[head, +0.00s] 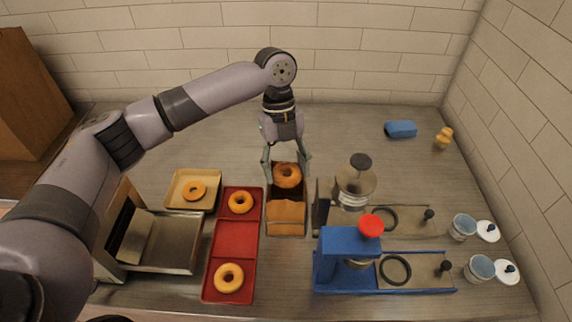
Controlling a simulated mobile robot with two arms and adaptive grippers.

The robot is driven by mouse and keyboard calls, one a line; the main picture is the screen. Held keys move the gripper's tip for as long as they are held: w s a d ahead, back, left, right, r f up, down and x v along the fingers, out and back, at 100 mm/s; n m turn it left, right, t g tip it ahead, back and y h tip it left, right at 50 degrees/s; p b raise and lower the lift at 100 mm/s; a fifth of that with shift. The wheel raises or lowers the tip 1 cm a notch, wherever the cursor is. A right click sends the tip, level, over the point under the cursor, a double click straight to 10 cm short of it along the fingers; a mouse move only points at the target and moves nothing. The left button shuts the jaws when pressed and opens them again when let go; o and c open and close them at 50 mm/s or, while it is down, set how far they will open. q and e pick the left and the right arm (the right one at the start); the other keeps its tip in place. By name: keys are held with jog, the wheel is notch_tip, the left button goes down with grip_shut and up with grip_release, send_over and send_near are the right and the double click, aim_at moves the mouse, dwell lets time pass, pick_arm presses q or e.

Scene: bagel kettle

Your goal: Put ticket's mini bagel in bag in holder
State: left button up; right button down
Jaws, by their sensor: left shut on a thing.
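My left gripper (286,166) comes down from above and is shut on a browned mini bagel (288,178). The bagel is between its two fingers, at the back part of the brown paper bag (286,217) in its dark holder. I cannot tell whether the bagel is above the bag's mouth or partly inside it. Other mini bagels lie in the red tray: one in the back compartment (241,202) and one in the front (228,278). Another bagel (194,190) lies on a tan tray. No ticket text is readable. My right gripper is out of view.
The red tray's (228,241) middle compartment is empty. A metal oven with a pulled-out tray (174,242) stands at left. A dark upright panel (321,204), a glass kettle (355,187) and a blue press (346,258) stand right of the bag. The back counter is mostly clear.

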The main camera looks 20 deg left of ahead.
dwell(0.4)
pick_arm(q)
jog(key=o, duration=1)
jog(key=shift+o, duration=0.8)
notch_tip(320, 180, up, 7)
jog(key=p, duration=0.7)
